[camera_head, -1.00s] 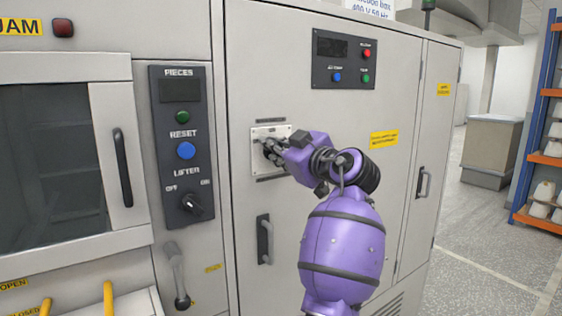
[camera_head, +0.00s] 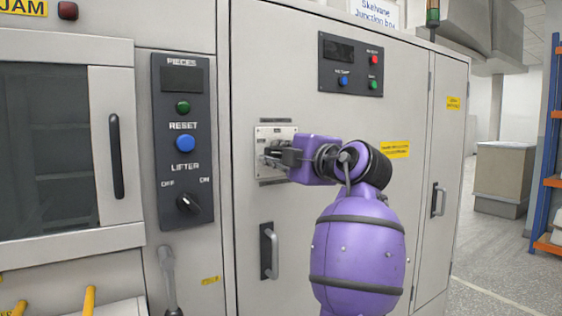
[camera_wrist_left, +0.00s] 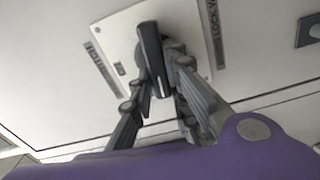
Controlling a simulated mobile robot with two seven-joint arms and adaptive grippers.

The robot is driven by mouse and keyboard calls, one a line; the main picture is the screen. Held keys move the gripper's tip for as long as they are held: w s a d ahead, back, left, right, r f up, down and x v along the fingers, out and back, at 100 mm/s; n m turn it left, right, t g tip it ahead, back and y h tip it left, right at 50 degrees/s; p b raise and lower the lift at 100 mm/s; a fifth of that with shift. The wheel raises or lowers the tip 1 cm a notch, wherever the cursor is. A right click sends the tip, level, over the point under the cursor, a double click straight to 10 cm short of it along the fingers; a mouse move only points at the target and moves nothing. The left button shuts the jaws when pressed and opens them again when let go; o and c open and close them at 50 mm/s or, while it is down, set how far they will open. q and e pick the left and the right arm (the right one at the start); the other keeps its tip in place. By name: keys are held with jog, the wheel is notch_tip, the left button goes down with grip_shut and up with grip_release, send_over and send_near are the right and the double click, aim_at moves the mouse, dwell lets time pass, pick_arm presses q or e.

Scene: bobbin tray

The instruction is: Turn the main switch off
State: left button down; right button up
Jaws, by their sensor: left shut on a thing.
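The main switch is on a pale square plate (camera_head: 287,132) on the tall grey cabinet door; the plate also shows in the wrist view (camera_wrist_left: 122,24). Its dark handle (camera_wrist_left: 153,52) stands out from the plate in the wrist view. My left gripper (camera_head: 274,154), on the purple arm, is at the plate and shut on the handle. In the wrist view the fingers of my left gripper (camera_wrist_left: 161,80) lie on either side of the handle. In the head view the gripper hides most of the handle, so its exact angle is hard to tell. My right gripper is not in view.
A dark panel (camera_head: 350,65) with buttons and a display sits above the switch. A door handle (camera_head: 271,252) is below it. To the left is a panel (camera_head: 200,125) with a lifter knob (camera_head: 188,203). Open floor (camera_head: 495,262) lies to the right.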

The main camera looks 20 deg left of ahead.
pick_arm(q)
jog(key=shift+f+n+b, duration=0.15)
jog(key=shift+n+b, duration=0.35)
jog(key=shift+n, duration=0.3)
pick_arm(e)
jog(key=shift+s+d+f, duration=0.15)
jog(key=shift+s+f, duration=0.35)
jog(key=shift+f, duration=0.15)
pick_arm(q)
jog(key=c, duration=1.7)
grip_release()
jog(key=v, duration=1.2)
